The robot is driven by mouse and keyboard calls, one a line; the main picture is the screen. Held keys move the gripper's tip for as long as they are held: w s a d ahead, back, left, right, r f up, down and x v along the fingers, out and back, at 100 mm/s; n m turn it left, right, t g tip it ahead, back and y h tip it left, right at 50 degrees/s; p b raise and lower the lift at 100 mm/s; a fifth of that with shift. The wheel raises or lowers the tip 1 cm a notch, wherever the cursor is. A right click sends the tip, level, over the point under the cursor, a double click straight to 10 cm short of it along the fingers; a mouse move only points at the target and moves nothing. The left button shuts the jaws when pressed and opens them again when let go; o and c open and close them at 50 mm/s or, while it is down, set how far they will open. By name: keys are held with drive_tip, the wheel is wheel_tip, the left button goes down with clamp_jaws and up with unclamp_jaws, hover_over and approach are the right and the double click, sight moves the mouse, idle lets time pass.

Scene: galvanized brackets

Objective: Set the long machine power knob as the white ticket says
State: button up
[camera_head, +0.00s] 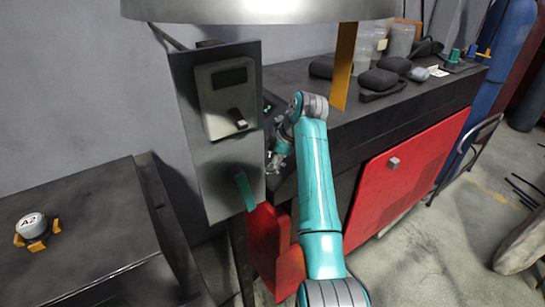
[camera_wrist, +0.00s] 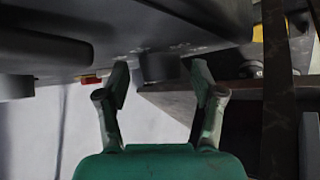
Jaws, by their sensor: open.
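I cannot tell whether this is the long machine power knob, nor read a setting. A small white slip (camera_head: 438,71) lies on the dark bench far right; its writing is unreadable.
The dark bench (camera_head: 300,72) holds black objects and clear containers. Red doors (camera_head: 400,170) are below it. A large pale hood hangs above.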

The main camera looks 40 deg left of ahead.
drive_tip(key=shift+c, duration=0.2)
drive_tip(key=c, duration=1.1)
drive_tip(key=shift+s+d+f+m+t+y, duration=0.1)
drive_tip(key=shift+m+t+y, duration=0.25)
drive_tip(key=shift+m+t, duration=0.2)
drive_tip(key=shift+s+d+m+t+y, duration=0.1)
drive_tip(key=shift+m+t+y, duration=0.25)
drive_tip(key=shift+m+t, duration=0.15)
drive_tip(key=shift+w, duration=0.1)
drive_tip(key=o, duration=1.1)
drive_tip(key=shift+o, duration=0.2)
drive_tip(key=v, duration=1.2)
